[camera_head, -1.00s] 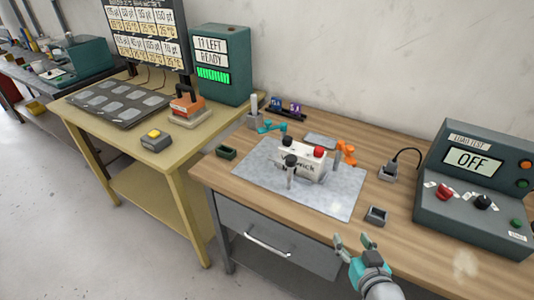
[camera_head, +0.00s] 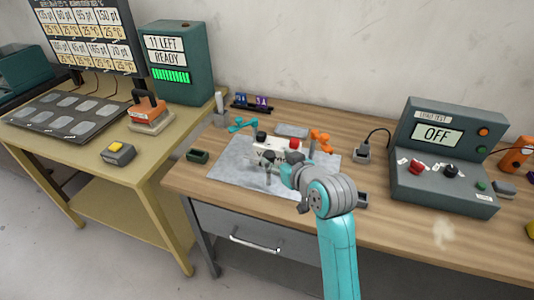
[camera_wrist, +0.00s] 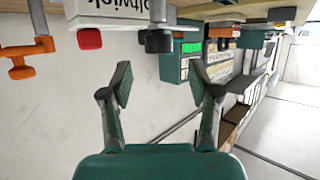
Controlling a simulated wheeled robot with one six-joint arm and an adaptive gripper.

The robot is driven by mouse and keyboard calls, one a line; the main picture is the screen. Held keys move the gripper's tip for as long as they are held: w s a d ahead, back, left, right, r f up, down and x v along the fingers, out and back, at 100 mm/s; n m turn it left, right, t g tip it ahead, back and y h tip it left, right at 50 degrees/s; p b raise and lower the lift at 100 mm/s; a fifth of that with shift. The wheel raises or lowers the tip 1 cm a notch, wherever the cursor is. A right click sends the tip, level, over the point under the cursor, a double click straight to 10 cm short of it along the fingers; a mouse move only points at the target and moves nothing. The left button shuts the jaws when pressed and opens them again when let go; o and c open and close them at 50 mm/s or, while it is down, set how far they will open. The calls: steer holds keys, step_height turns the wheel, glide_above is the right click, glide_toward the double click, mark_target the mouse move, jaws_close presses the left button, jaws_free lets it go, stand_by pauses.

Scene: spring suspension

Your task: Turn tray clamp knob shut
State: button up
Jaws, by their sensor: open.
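A white box (camera_head: 272,152) with dark lettering stands on the grey mat tray. I cannot tell for certain that this is the tray clamp knob. A red knob (camera_head: 294,143) tops the box and also shows in the wrist view (camera_wrist: 89,38). My gripper (camera_wrist: 160,84) is open and empty, its fingers pointing toward the dark cap with a gap between. In the head view my wrist partly hides the box and tray.
The grey tray (camera_head: 228,172) lies on the wooden bench. An orange clamp (camera_head: 320,141) stands right of the box, a teal part (camera_head: 241,125) behind left. A load tester (camera_head: 445,160) reading OFF stands at right.

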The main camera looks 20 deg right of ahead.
mark_target(270, 154)
steer(key=shift+x, duration=3.05)
jaws_close()
